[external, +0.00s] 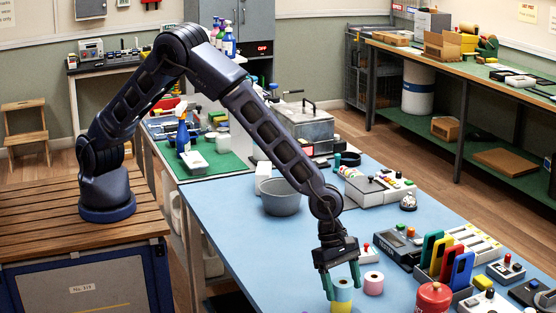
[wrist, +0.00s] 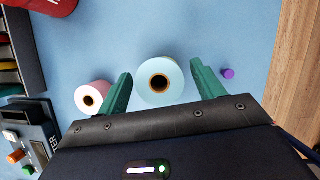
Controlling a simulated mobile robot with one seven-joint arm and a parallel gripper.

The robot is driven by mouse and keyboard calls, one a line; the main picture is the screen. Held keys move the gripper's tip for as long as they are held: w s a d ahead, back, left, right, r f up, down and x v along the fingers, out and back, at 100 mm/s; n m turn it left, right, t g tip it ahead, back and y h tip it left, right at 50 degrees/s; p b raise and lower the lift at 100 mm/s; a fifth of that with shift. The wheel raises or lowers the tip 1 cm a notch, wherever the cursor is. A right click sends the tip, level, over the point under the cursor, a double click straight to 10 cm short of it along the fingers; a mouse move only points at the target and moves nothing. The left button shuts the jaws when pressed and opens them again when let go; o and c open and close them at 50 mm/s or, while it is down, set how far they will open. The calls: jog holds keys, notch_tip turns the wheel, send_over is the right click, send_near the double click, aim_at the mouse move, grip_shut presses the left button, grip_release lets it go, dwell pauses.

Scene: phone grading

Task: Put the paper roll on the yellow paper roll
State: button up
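My gripper (external: 342,278) points down with its green fingers apart, one on each side of a light blue paper roll (external: 343,283). In the wrist view this roll (wrist: 160,80) shows end-on with a brown core, between my fingers (wrist: 160,88), with gaps on both sides. In the external view a yellow paper roll (external: 341,295) shows directly below the light blue one; they look stacked, though my fingers partly cover them. A pink paper roll (external: 373,283) stands upright just to the right; it also shows in the wrist view (wrist: 92,97), outside my left-hand finger.
A red canister (external: 433,299), a tester box (external: 397,247) and a rack of coloured phones (external: 445,262) stand to the right. A small purple item (wrist: 228,74) lies beyond my right-hand finger in the wrist view. The blue tabletop (external: 270,250) left of my gripper is clear.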

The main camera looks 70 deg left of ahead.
jog(key=w+v, duration=0.1)
jog(key=v, duration=1.1)
jog(key=shift+s+r, duration=0.2)
jog(key=shift+s, duration=0.25)
jog(key=w+a+r+m, duration=0.2)
jog(key=a+r, duration=0.4)
jog(key=a, duration=0.3)
jog(key=w+a+r+m, duration=0.15)
jog(key=a+r, duration=0.35)
jog(key=a, duration=0.5)
jog(key=w+a+r+m, duration=0.1)
jog(key=a+r+m, duration=0.2)
jog(key=a+r, duration=0.45)
jog(key=s+a+r+m+t, duration=0.1)
jog(key=s+a+r+m, duration=0.1)
jog(key=a, duration=0.5)
jog(key=s+a+r+m, duration=0.2)
jog(key=s+a, duration=0.1)
jog(key=a, duration=0.4)
jog(key=s+a+r+m+t, duration=0.1)
jog(key=s+a+r+m, duration=0.1)
jog(key=a, duration=0.5)
jog(key=s+a+f+m+t+y, duration=0.1)
jog(key=s+a+m+y, duration=0.3)
jog(key=s+a, duration=1.5)
jog(key=f+m, duration=0.1)
jog(key=m, duration=0.2)
jog(key=shift+s+m+t, duration=0.3)
jog(key=shift+s+m, duration=0.05)
